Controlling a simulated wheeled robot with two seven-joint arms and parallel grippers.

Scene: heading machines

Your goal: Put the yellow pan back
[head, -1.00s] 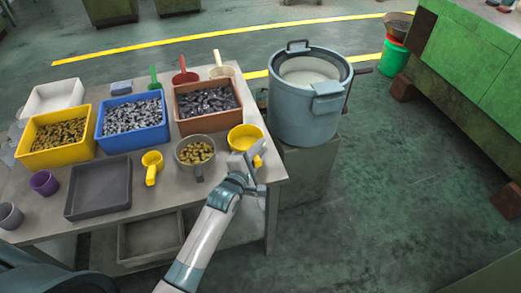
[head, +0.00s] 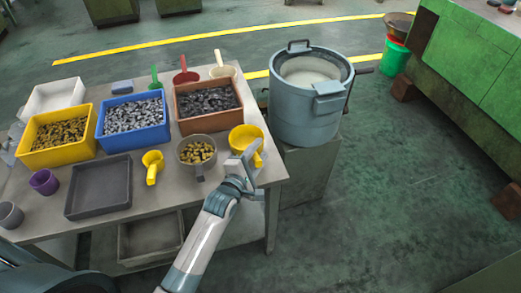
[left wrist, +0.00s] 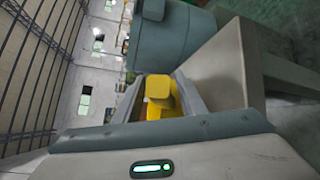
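The yellow pan (head: 243,136) stands near the right edge of the grey table (head: 222,219), its handle towards me. My left gripper (head: 250,156) is at the handle. In the left wrist view the yellow handle (left wrist: 159,92) lies between the two spread fingers (left wrist: 162,98), close to both; I see no clear grip on it. Part of the pan is hidden by the fingers in the head view. A smaller yellow scoop (head: 152,166) lies further left. My right gripper is not in view.
A grey pan of brass-coloured parts (head: 197,172) is just left of the yellow pan. Yellow, blue (head: 131,143) and brown (head: 182,122) bins stand behind, with an empty dark tray (head: 99,211). A large blue-grey pot (head: 303,121) stands right of the table.

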